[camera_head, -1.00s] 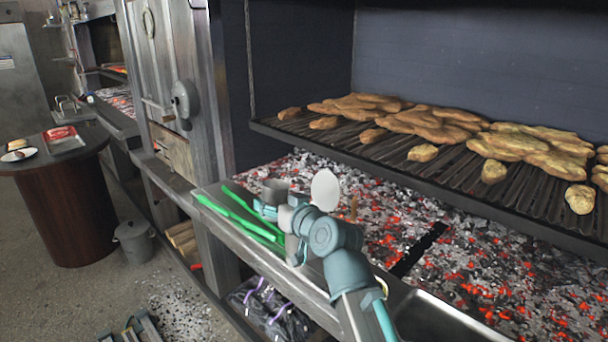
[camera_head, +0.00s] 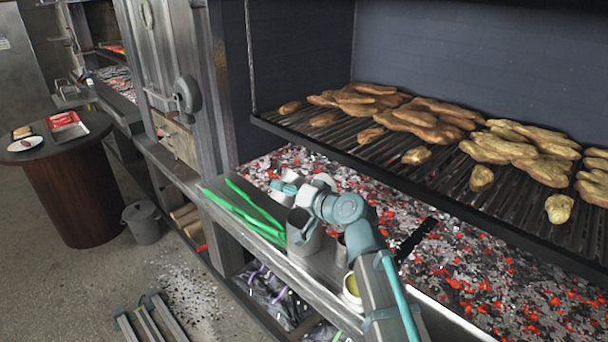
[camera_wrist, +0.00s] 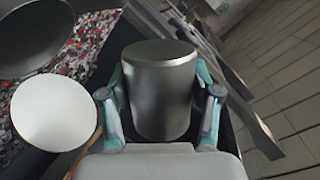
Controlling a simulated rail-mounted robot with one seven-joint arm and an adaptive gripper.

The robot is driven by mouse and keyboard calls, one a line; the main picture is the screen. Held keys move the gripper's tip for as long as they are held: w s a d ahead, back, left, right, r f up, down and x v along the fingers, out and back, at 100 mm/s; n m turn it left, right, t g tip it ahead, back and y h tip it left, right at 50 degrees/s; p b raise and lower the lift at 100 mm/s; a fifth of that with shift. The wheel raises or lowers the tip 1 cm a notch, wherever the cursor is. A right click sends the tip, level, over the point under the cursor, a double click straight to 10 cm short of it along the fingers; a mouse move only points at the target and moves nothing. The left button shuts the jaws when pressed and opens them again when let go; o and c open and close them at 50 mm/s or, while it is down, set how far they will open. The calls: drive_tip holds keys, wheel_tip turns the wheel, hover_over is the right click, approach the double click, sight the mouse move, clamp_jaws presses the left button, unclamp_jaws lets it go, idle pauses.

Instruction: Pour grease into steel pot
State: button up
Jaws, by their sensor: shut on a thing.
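My gripper (camera_head: 286,190) is above the ledge at the left front of the coals. In the wrist view its teal fingers are shut on a plain grey metal cup (camera_wrist: 160,92), whose flat round end faces the top of the picture. In the head view the cup (camera_head: 282,197) is small and partly hidden by the fingers. A grey steel pot (camera_head: 302,240) stands on the ledge just below my gripper, partly covered by the wrist. Grease inside the cup or pot cannot be seen. A large dark round vessel (camera_wrist: 35,38) is cut off at the wrist view's top left.
Green-handled tongs (camera_head: 243,210) lie on the ledge to the left. Glowing coals (camera_head: 450,265) lie behind, under a rack (camera_head: 380,155) loaded with food.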

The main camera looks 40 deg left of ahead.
sight(297, 176)
drive_tip(key=shift+r+m+g+p, duration=0.3)
drive_tip(key=shift+r+m+p, duration=0.25)
drive_tip(key=shift+p, duration=0.6)
drive_tip(key=shift+r+m+p, duration=0.25)
drive_tip(key=shift+r+p, duration=0.25)
drive_tip(key=shift+p, duration=0.45)
drive_tip(key=shift+f+m+p, duration=0.15)
drive_tip(key=shift+m+p, duration=0.25)
drive_tip(key=shift+p, duration=0.05)
drive_tip(key=shift+w+r+m+g+p, duration=0.15)
drive_tip(key=shift+r+m+g+p, duration=0.6)
drive_tip(key=shift+p, duration=1.15)
drive_tip(key=shift+w+m+p, duration=0.1)
drive_tip(key=shift+m+p, duration=0.25)
drive_tip(key=shift+p, duration=0.25)
drive_tip(key=shift+w+r+m+g+y+p, duration=0.25)
drive_tip(key=shift+r+m+y+p, duration=0.1)
drive_tip(key=shift+m+p, duration=0.45)
drive_tip(key=shift+w+r+m, duration=0.15)
drive_tip(key=shift+r+m, duration=0.05)
drive_tip(key=shift+m, duration=0.3)
